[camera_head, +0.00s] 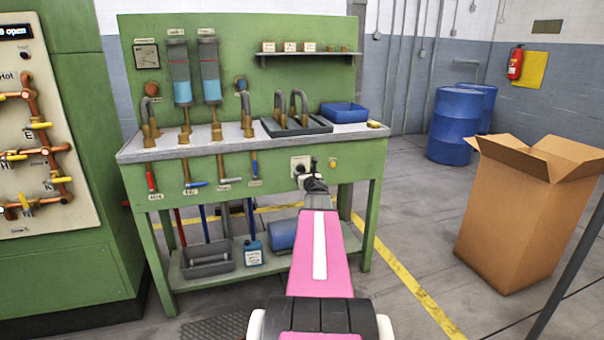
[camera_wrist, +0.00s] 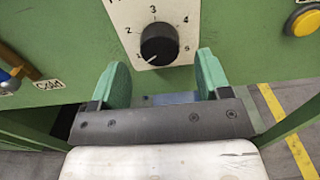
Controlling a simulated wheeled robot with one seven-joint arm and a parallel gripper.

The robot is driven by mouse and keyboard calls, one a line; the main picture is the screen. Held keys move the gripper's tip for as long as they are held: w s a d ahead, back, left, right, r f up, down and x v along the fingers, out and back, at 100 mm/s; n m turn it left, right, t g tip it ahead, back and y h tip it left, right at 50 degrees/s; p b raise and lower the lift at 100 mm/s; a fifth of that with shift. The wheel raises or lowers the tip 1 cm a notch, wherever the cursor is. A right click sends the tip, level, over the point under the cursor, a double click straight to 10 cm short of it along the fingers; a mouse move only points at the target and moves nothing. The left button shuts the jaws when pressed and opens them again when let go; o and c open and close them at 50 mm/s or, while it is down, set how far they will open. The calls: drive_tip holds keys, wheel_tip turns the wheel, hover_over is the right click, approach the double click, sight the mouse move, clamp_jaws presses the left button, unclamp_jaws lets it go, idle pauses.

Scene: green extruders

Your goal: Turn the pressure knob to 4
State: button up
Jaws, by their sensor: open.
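The pressure knob (camera_wrist: 160,43) is black and round, on a white dial plate (camera_wrist: 118,14) with the numbers 2, 3, 4 and 5 readable around it. A white mark on the knob points to the lower left, below the 2, away from the 4 at upper right. My gripper (camera_wrist: 162,76) is open, its two green fingers apart just below the knob, and nothing is between them. In the head view, my gripper (camera_head: 314,178) is at the front of the green bench and partly covers the dial plate (camera_head: 297,160).
A yellow button (camera_wrist: 303,20) is right of the dial, and a blue-handled valve (camera_wrist: 12,75) is at left. The green bench (camera_head: 365,160) has more valves along its front. A cardboard box (camera_head: 510,220) stands on the floor at right.

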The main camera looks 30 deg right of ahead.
sight(301, 169)
drive_tip(key=shift+x, duration=1.45)
drive_tip(key=c, duration=0.9)
